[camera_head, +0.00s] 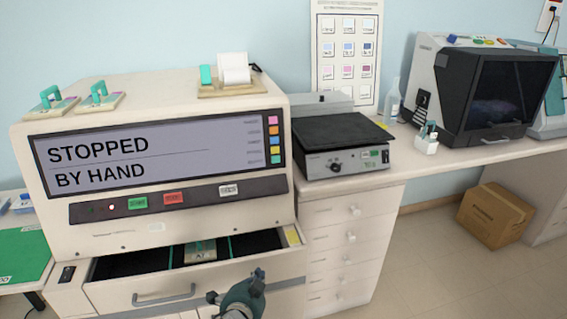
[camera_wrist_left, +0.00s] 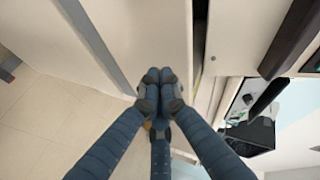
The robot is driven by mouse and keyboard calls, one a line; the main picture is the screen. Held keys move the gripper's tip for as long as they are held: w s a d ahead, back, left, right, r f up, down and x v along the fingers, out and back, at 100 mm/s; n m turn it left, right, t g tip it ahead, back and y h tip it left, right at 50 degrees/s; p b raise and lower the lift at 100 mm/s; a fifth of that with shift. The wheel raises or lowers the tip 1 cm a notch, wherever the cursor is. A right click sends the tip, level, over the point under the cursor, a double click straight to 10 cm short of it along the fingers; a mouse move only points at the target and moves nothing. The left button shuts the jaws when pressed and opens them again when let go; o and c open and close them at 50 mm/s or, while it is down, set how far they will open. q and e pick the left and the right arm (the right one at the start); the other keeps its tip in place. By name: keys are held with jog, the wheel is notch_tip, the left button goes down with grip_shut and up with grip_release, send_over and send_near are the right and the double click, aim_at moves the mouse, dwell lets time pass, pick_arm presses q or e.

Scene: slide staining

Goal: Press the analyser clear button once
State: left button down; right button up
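The analyser (camera_head: 180,225) stands at the left, and its screen (camera_head: 200,147) reads "STOPPED BY HAND". On the dark strip below the screen are a green button (camera_head: 138,203), a red button (camera_head: 173,198) and a white button (camera_head: 229,190) at the right. The white button's small label is too blurred to read. My left gripper (camera_head: 238,290) is below the strip, in front of the open drawer's front, apart from the buttons. In the left wrist view its fingertips (camera_wrist_left: 160,76) are together with nothing seen between them. My right gripper is out of view.
The analyser's open drawer (camera_head: 135,262) juts out below the buttons and holds a slide carrier (camera_head: 200,251). A hotplate-like device (camera_head: 340,132) stands to the right on the bench. A cardboard box (camera_head: 494,212) sits on the floor.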

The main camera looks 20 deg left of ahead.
pick_arm(q)
jog(key=w+r+m+t, duration=0.1)
jog(key=w+r, duration=0.1)
jog(key=r, duration=0.2)
jog(key=w+r+m+t, duration=0.1)
jog(key=w+r, duration=0.1)
jog(key=r, duration=0.1)
jog(key=w+d+r+m+t, duration=0.1)
jog(key=w+r, duration=0.1)
jog(key=r, duration=0.2)
jog(key=shift+w+r+b, duration=0.3)
jog(key=shift+w+b, duration=0.05)
jog(key=shift+b, duration=0.05)
jog(key=w+d+r+m+t+h, duration=0.1)
jog(key=r+m, duration=0.1)
jog(key=r, duration=0.3)
jog(key=w+d+r+m+t+h, duration=0.1)
jog(key=r+m+t, duration=0.1)
jog(key=r, duration=0.4)
jog(key=w+d+r+m+t+h+b, duration=0.1)
jog(key=w+r+m+t, duration=0.1)
jog(key=r, duration=0.4)
jog(key=shift+d+m, duration=0.4)
jog(key=shift+m, duration=0.5)
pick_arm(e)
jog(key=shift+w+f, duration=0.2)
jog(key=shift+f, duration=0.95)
